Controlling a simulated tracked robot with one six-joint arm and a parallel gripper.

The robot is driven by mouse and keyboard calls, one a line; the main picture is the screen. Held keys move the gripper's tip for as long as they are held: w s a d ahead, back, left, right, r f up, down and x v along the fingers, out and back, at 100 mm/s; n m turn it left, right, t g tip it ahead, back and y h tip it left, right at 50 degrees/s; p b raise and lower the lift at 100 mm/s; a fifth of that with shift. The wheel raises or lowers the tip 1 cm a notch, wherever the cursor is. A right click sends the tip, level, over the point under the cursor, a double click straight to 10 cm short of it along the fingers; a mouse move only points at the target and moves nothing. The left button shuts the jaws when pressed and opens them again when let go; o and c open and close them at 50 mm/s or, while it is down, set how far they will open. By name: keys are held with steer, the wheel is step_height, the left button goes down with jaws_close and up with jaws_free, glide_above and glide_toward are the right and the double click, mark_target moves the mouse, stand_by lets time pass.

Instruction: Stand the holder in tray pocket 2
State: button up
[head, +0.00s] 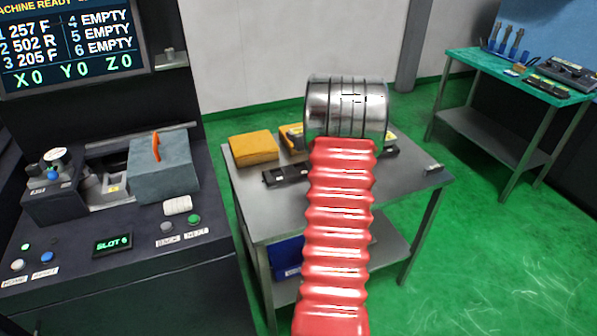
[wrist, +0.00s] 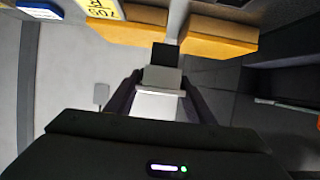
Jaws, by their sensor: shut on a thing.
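In the wrist view my gripper (wrist: 157,100) is shut on a pale grey holder (wrist: 162,76), with a dark square block (wrist: 165,53) at its far end. The two dark fingers lie on either side of the holder. In the head view my red bellows arm and metal wrist hide the gripper and the holder. A low black piece (head: 286,175), perhaps part of a tray, lies on the grey table behind my arm. Its pockets and their numbers cannot be made out, and my arm hides the middle of the table.
An orange block (head: 253,148) lies on the grey table (head: 415,172); orange blocks (wrist: 218,38) also show in the wrist view, beside a yellow label (wrist: 104,8). The dark machine (head: 150,248) stands left. A green-topped table (head: 480,62) with blue-handled items stands far right.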

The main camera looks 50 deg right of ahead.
steer(key=shift+f, duration=3.1)
steer(key=shift+f, duration=1.85)
steer(key=shift+f, duration=0.15)
steer(key=o, duration=1.3)
